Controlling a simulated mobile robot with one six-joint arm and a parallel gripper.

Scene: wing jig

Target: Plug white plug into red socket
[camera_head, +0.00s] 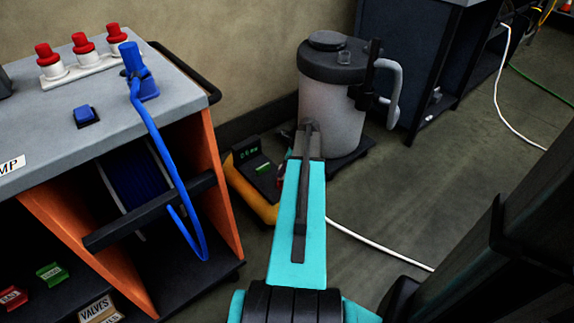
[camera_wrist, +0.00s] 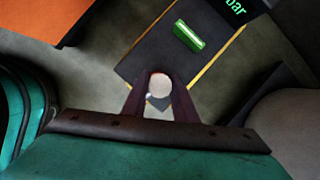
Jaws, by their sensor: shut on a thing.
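In the wrist view my gripper (camera_wrist: 159,95) is shut on a round white end, which looks like the white plug (camera_wrist: 159,86). In the head view my teal arm hides the fingertips and the plug. A white cable (camera_head: 375,247) runs over the floor from behind my arm towards the lower right. A small bit of red (camera_head: 282,175) shows beside my arm at the panel unit; I cannot tell whether it is the red socket.
The yellow and black panel unit (camera_head: 247,172) with a green display stands on the floor. Left of it is an orange and grey cart (camera_head: 208,160) with a blue cable (camera_head: 165,150). A grey tank (camera_head: 326,105) stands behind. Open floor lies to the right.

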